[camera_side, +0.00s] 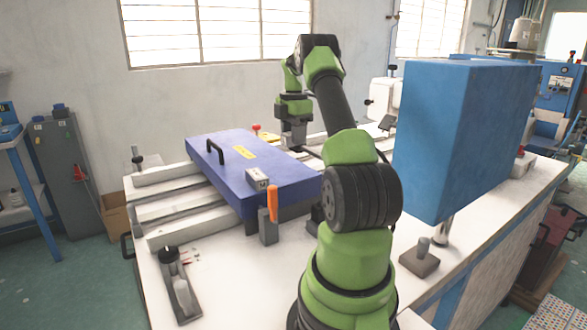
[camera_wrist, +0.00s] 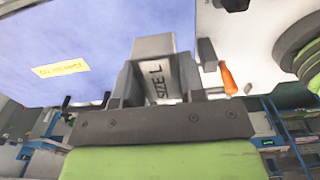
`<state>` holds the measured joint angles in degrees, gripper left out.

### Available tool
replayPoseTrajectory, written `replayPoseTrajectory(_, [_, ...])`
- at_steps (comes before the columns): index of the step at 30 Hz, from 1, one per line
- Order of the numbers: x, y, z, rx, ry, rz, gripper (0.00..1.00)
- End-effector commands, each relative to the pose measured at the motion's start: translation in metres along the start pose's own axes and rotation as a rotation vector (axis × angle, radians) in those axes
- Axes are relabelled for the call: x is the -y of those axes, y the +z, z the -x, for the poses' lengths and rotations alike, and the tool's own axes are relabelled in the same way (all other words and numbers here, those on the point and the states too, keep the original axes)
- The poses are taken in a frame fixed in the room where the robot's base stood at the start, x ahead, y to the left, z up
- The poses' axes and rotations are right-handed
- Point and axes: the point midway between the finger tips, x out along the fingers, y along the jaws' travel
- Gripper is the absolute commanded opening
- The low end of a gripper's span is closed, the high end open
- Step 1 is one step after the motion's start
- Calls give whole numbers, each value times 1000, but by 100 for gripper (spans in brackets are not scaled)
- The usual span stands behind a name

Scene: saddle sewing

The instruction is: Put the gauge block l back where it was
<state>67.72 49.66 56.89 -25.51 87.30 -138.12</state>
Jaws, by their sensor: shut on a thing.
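The gauge block l (camera_wrist: 158,80) is a grey block marked "SIZE L", held between the two fingers of my gripper (camera_wrist: 156,88) in the wrist view. In the side view my gripper (camera_side: 294,138) points down behind the far right edge of the blue-purple plate (camera_side: 225,165). There the held block is hard to make out against the grey fingers. I cannot tell whether its underside touches anything.
A black handle (camera_side: 215,152) rises from the plate. A large blue box (camera_side: 462,140) stands right of my arm.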

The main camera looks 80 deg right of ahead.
Motion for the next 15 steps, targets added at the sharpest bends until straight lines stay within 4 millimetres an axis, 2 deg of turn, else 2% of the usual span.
replayPoseTrajectory(3, [1,0,-24,-1,-4,1,0])
replayPoseTrajectory(15, [0,-1,-73,0,-1,2,0])
